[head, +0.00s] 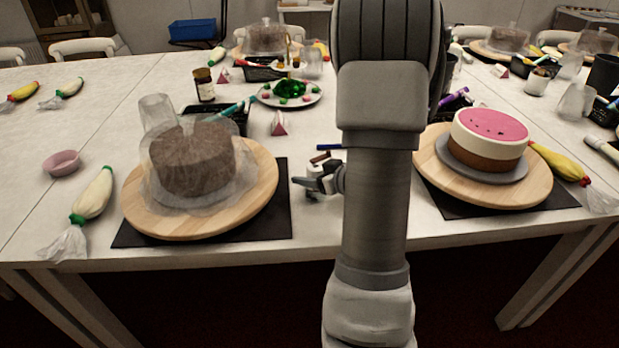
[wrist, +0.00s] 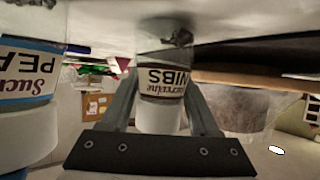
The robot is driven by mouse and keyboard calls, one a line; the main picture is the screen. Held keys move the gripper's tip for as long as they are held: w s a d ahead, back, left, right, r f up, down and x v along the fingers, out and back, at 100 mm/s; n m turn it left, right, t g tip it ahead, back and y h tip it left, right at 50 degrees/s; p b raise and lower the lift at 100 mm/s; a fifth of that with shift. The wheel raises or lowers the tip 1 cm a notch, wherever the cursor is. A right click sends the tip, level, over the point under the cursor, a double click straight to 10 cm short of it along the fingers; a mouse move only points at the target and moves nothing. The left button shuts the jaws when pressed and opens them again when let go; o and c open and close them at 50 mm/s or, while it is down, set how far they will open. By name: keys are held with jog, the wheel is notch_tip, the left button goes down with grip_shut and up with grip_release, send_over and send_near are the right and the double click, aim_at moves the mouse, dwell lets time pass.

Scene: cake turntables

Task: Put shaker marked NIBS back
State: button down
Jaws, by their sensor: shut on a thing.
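The shaker marked NIBS (wrist: 161,82) shows in the middle of the wrist view, between the two fingers of my gripper (wrist: 160,90). My gripper is shut on it. Its label reads upside down in this inverted picture, with a clear, dark-filled end above and a white end below. In the head view my gripper (head: 311,184) is low over the table, between the two turntables and partly behind my arm. I cannot make out the shaker there. A second shaker (wrist: 28,80), its label beginning PEA, stands beside it at the left of the wrist view.
A covered brown cake (head: 192,160) is on the left wooden turntable (head: 262,183). A pink-topped cake (head: 490,130) is on the right turntable (head: 436,163). A red-white pyramid (head: 279,125), a plate of sweets (head: 310,99) and a brown jar (head: 204,86) stand farther back.

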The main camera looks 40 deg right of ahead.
jog(key=shift+f, duration=0.1)
jog(key=shift+c, duration=0.7)
grip_release()
jog(key=shift+s+r, duration=0.15)
jog(key=shift+r, duration=0.2)
jog(key=a+p+v, duration=0.1)
jog(key=p+v, duration=0.2)
jog(key=v, duration=0.8)
jog(key=shift+s+d+p, duration=0.3)
jog(key=shift+d, duration=0.2)
jog(key=shift+r, duration=0.15)
